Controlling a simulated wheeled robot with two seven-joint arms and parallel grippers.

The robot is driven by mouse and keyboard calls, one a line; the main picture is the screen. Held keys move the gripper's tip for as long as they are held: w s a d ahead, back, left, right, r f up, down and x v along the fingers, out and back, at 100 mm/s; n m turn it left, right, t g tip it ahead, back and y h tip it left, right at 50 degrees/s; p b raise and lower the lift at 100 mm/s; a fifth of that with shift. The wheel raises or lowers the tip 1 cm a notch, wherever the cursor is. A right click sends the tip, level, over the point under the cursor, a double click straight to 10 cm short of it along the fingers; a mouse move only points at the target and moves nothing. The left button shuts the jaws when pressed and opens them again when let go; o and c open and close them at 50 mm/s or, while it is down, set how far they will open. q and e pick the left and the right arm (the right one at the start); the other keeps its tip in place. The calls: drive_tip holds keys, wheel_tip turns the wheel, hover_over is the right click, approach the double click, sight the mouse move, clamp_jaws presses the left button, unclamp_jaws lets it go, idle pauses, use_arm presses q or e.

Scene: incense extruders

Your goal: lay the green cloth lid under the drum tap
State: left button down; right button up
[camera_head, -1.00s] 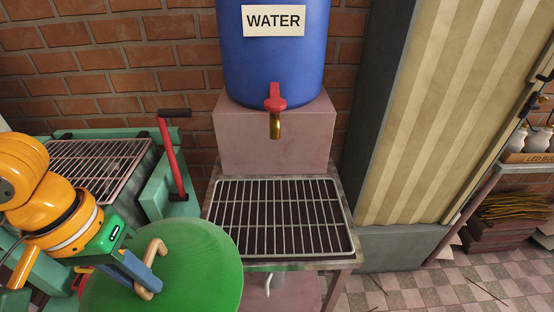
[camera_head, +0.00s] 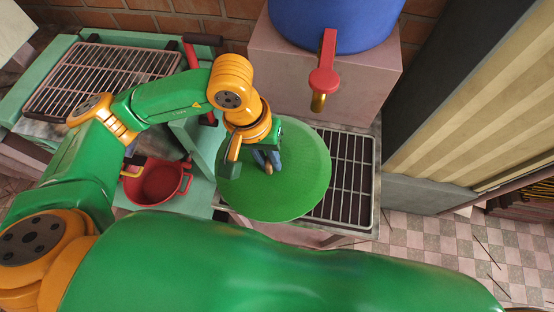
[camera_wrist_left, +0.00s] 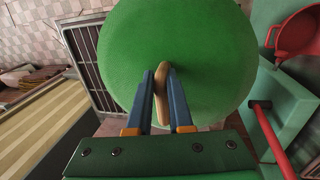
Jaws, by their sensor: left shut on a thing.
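The green cloth lid (camera_head: 290,185) is a round disc with a tan handle on top. My left gripper (camera_head: 266,163) is shut on the handle, which shows between the blue fingers in the left wrist view (camera_wrist_left: 163,95). The lid hangs over the left part of the metal grate (camera_head: 350,175) and past its left edge; I cannot tell whether it touches. The red drum tap (camera_head: 326,70) with its brass spout is at the front of the blue drum (camera_head: 335,25), behind and right of the lid. My right gripper is not in view.
A pink block (camera_head: 285,65) carries the drum behind the grate. A green machine with a red crank (camera_head: 190,55) and a wire rack (camera_head: 100,80) stands at left. A red pot (camera_head: 160,183) is left of the lid. The grate's right part is bare.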

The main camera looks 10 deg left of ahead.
sight(269, 195)
use_arm(q)
drive_tip(key=f+p, duration=0.1)
drive_tip(key=f, duration=0.1)
drive_tip(key=d+f+p, duration=0.1)
drive_tip(key=shift+f, duration=0.75)
drive_tip(key=shift+w+f, duration=0.15)
drive_tip(key=c, duration=0.8)
unclamp_jaws()
drive_tip(key=shift+c, duration=0.2)
